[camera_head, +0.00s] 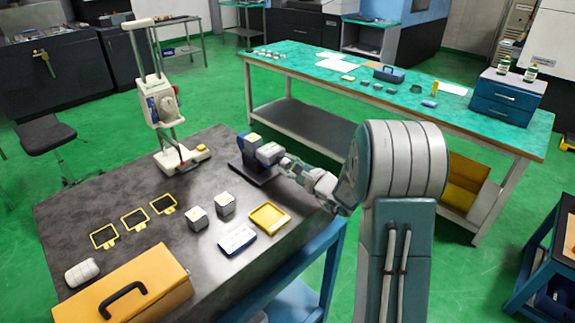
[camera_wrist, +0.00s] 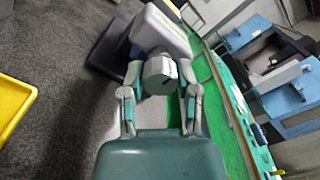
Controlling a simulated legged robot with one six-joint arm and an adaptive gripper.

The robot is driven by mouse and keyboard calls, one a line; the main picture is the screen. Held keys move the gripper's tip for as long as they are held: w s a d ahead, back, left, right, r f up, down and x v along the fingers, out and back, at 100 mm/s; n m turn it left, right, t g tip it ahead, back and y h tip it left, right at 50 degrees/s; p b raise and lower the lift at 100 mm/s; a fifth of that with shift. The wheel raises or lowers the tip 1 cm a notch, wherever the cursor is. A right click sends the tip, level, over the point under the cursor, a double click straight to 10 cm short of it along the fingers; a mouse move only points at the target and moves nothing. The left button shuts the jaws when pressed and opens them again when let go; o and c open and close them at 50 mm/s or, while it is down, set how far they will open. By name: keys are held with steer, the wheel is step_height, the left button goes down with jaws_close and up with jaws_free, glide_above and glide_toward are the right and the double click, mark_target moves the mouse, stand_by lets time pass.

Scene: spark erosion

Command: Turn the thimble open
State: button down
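The thimble (camera_wrist: 160,75) is a short grey faceted knob with a dark mark on its end face. It sticks out from a pale grey body (camera_wrist: 160,32) in the wrist view. My gripper (camera_wrist: 160,78) has one finger on each side of the thimble, and both fingertips appear to touch its sides. In the head view my gripper (camera_head: 284,163) reaches the right end of a grey device (camera_head: 268,152) on a dark base plate (camera_head: 262,176). The fingers mostly hide the thimble there.
On the dark table (camera_head: 120,190) are a press-like stand (camera_head: 158,105), yellow frames (camera_head: 134,218), two grey blocks (camera_head: 225,203), a yellow tray (camera_head: 283,226), a blue-white box (camera_head: 237,240) and an orange case (camera_head: 150,290). A green-topped bench (camera_head: 450,115) stands behind.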

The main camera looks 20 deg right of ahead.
steer(key=shift+m, duration=0.8)
steer(key=shift+c, duration=1.6)
jaws_free()
steer(key=shift+a, duration=0.1)
steer(key=v, duration=1.1)
steer(key=shift+s+d, duration=0.2)
steer(key=shift+s, duration=0.15)
steer(key=shift+f, duration=0.2)
